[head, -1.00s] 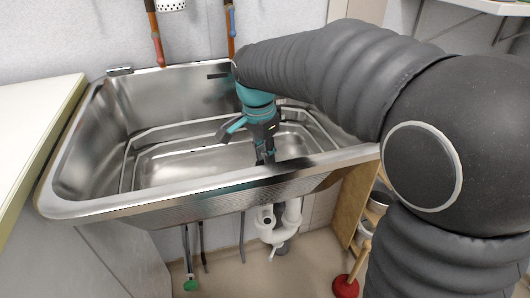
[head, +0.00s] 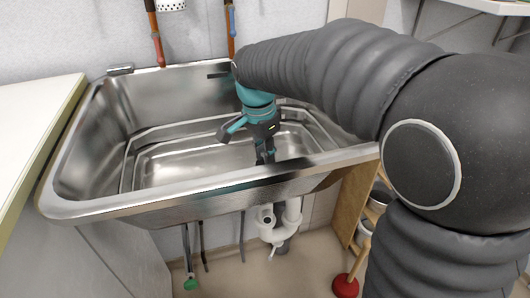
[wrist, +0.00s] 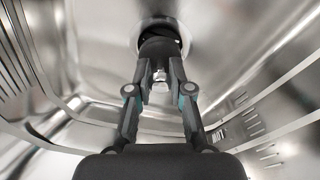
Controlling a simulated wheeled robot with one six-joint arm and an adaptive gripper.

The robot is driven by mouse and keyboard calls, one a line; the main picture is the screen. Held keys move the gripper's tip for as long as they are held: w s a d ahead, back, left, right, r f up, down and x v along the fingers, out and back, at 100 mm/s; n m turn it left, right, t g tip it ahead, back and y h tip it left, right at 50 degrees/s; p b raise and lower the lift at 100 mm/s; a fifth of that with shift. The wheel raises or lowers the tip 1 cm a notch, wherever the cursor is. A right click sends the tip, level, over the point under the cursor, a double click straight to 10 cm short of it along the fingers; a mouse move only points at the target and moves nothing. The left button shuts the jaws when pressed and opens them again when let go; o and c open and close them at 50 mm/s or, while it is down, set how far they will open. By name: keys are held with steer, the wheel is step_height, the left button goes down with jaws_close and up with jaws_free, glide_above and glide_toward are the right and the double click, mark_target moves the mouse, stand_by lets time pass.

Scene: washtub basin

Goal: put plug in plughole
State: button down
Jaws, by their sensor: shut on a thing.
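The steel washtub basin (head: 122,206) fills the middle of the head view. My gripper (head: 265,158) points down into it near the front wall, on the right side. In the wrist view my gripper (wrist: 160,82) is shut on the black plug (wrist: 155,48), gripping a small metal part on its top. The plug is at the round plughole (wrist: 183,32), whose pale rim shows around and beyond it. I cannot tell whether the plug is seated or just above the hole. In the head view the plug and plughole are hidden by the basin's front wall.
The front rim of the basin is close to my gripper. A white counter (head: 35,130) stands at the left. White drain pipes (head: 280,222) hang below the basin. A red plunger (head: 345,286) stands on the floor at the right.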

steer(key=shift+f+b, duration=0.7)
steer(key=shift+f, duration=0.45)
steer(key=c, duration=1)
jaws_free()
steer(key=shift+r, duration=0.1)
steer(key=r, duration=0.8)
steer(key=s+a+r, duration=0.1)
steer(key=r, duration=0.3)
steer(key=shift+a, duration=0.1)
